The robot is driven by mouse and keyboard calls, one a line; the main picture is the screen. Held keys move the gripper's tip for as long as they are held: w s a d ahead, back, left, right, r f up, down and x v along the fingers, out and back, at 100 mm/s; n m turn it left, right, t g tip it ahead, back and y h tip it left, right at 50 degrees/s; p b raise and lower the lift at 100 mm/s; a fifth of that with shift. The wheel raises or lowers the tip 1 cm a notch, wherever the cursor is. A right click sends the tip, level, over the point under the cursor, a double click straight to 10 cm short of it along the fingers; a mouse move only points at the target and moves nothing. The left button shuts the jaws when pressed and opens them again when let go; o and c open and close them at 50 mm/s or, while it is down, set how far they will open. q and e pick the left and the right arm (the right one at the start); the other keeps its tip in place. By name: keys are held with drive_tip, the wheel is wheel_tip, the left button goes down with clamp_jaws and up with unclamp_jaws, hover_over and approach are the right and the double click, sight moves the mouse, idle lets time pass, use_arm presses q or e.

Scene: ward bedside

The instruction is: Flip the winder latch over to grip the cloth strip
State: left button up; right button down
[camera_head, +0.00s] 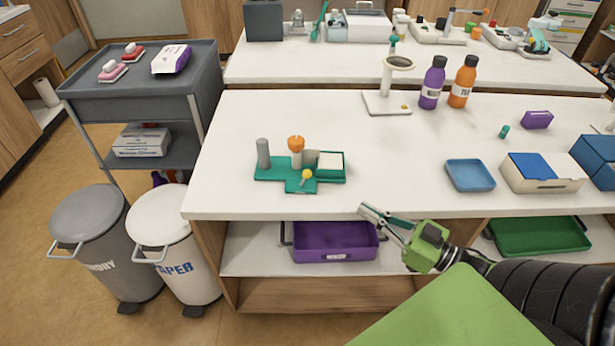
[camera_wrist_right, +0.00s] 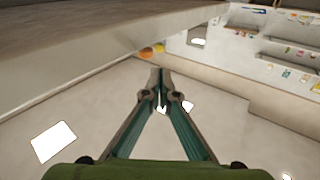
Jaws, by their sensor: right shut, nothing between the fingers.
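The winder is a green base (camera_head: 272,174) on the white table, near its front left edge. It carries a grey post (camera_head: 263,153), an orange knob (camera_head: 296,143) on a pale post, and a small lever with a yellow ball (camera_head: 307,174) at the front, probably the latch. A white block or cloth roll (camera_head: 330,165) sits at its right side; I cannot make out a separate strip. My right gripper (camera_head: 363,208) is shut and empty at the table's front edge, right of and nearer than the winder. Its closed fingertips (camera_wrist_right: 158,70) also show in the right wrist view. My left gripper is out of view.
A blue tray (camera_head: 470,188) and a white box with blue lid (camera_head: 543,185) stand to the right. Purple (camera_head: 432,84) and orange (camera_head: 463,82) bottles are behind. The table edge (camera_wrist_right: 90,52) lies close in the wrist view. Table between winder and blue tray is clear.

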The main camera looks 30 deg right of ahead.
approach(304, 179)
drive_tip(key=w, duration=0.1)
drive_tip(key=w+r, duration=0.1)
drive_tip(key=w+a, duration=0.1)
drive_tip(key=w, duration=0.1)
drive_tip(key=shift+w+r, duration=0.1)
drive_tip(key=shift+r, duration=0.3)
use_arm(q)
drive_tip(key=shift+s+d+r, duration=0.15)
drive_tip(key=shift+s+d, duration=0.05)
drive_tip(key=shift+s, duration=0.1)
use_arm(e)
drive_tip(key=shift+w+a, duration=0.2)
drive_tip(key=shift+w, duration=0.4)
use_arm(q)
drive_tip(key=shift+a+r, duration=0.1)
